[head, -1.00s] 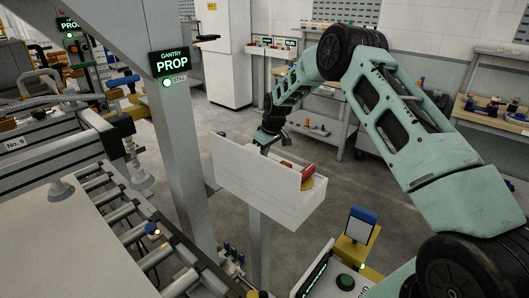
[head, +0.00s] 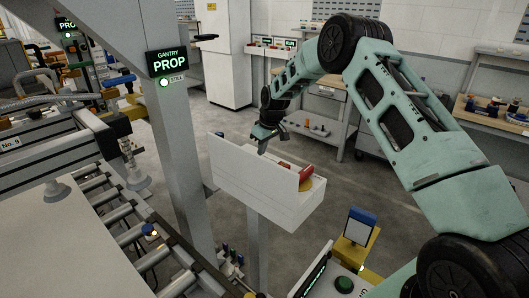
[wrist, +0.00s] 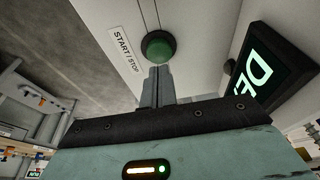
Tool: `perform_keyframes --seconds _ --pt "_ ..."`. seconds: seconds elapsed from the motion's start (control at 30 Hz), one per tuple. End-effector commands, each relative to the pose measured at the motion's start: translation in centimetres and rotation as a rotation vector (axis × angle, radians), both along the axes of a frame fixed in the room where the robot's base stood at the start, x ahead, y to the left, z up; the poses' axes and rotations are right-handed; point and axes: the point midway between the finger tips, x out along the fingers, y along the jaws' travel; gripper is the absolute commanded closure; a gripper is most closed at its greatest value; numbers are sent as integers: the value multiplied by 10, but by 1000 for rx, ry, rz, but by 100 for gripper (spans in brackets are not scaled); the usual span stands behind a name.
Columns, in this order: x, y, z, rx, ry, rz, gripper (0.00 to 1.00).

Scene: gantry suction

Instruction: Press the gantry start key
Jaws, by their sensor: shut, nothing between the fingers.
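The green start key (wrist: 158,44) is a round dome on a pale panel in the wrist view, beside a label (wrist: 124,50) reading "START / STOP". My gripper (wrist: 160,70) has its fingers together and empty, with the tips just below the key in that picture. Whether they touch it I cannot tell. In the head view my gripper (head: 262,150) points down at the far side of the white control box (head: 250,180).
A gantry post (head: 185,170) with a lit sign (head: 168,62) reading "GANTRY PROP" stands left of the box. A red part (head: 306,172) shows on the box's right side. A roller conveyor (head: 140,240) lies at the left. Another green button (head: 345,284) sits in the foreground.

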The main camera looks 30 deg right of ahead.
Motion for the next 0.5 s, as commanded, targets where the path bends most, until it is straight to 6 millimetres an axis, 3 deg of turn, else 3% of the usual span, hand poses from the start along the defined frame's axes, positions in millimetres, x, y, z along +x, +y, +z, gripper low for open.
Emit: perform_keyframes --seconds 0.3,0.5 --pt "-14 -8 69 -2 -9 0 100" --pt "-19 -11 94 -1 -8 -1 100"
